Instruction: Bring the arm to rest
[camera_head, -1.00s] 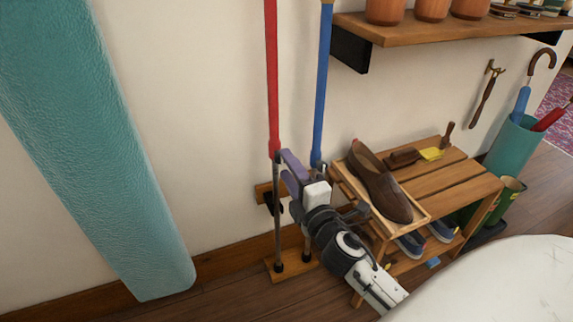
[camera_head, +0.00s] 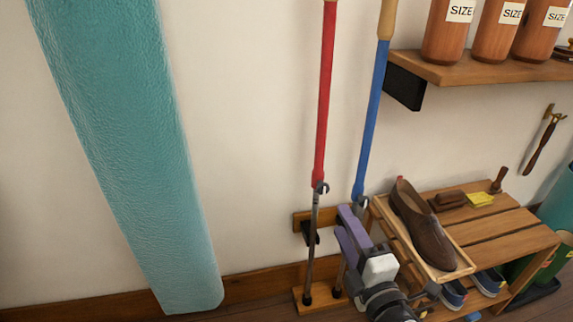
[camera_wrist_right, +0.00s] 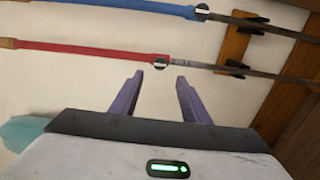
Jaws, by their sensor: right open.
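My right gripper (camera_head: 350,222) is open and empty in the head view, in front of the lower part of two upright poles by the wall. Its two purple fingers also show apart in the right wrist view (camera_wrist_right: 157,88), with bare wall between them. The red pole (camera_head: 324,95) and the blue pole (camera_head: 371,120) stand in a low wooden rack (camera_head: 318,299). In the right wrist view the red pole (camera_wrist_right: 90,52) passes just beyond the fingertips, and I see no grip on it. My left gripper is not in view.
A slatted wooden bench (camera_head: 490,235) at right holds a brown shoe (camera_head: 424,228) in a tray, brushes and a yellow block (camera_head: 480,199). Blue shoes are below. A wall shelf (camera_head: 480,72) with terracotta jars is above. A teal padded panel (camera_head: 125,150) is at left.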

